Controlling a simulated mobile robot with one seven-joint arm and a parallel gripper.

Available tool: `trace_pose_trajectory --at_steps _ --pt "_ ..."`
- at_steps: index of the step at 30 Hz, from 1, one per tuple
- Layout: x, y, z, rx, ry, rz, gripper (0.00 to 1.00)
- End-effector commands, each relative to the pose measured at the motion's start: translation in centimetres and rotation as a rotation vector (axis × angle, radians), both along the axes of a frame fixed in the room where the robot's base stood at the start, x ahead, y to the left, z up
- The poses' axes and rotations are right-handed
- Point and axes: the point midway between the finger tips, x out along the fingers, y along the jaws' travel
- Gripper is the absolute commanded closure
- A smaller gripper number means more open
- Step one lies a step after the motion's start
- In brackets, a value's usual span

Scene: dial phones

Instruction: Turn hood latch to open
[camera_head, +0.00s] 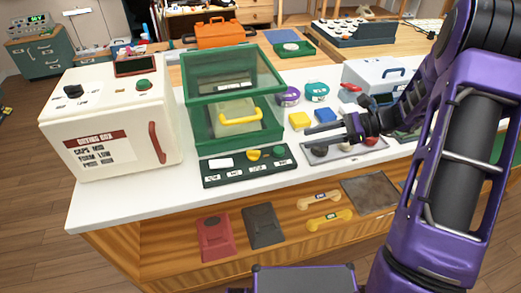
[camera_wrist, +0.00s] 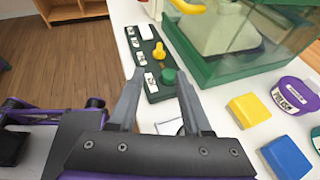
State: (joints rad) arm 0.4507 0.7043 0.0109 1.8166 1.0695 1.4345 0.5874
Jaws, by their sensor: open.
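In the wrist view the yellow knob (camera_wrist: 158,50) and green knob (camera_wrist: 168,76) show beyond and between my fingers. My gripper (camera_head: 310,138) is open and empty, to the right of the panel, fingers pointing left toward it. It also shows in the wrist view (camera_wrist: 160,76). No contact is visible.
A cream drying box (camera_head: 108,120) stands left of the hood. Yellow (camera_head: 300,120) and blue (camera_head: 326,115) blocks and purple and teal round pieces lie right of it. A grey tray (camera_head: 343,150) lies below my gripper. The counter's front edge is mostly clear.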

Motion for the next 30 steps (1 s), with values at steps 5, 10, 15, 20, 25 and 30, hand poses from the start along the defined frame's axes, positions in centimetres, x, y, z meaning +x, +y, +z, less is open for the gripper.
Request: trace_pose_trajectory --at_steps 5,10,15,20,25,30 --pt "0.2 2.9 -1.2 0.001 0.003 0.005 0.51" --pt "0.5 6.4 -2.7 0.001 0.003 0.006 0.51" --pt "0.9 9.8 -4.1 0.0 0.003 0.005 0.51" --pt "1.2 12.6 -5.3 -0.001 0.003 0.004 0.51" --pt "1.4 14.5 -6.1 -0.001 0.002 0.001 0.51" --pt "1.5 15.3 -6.3 -0.001 0.002 0.001 0.51"
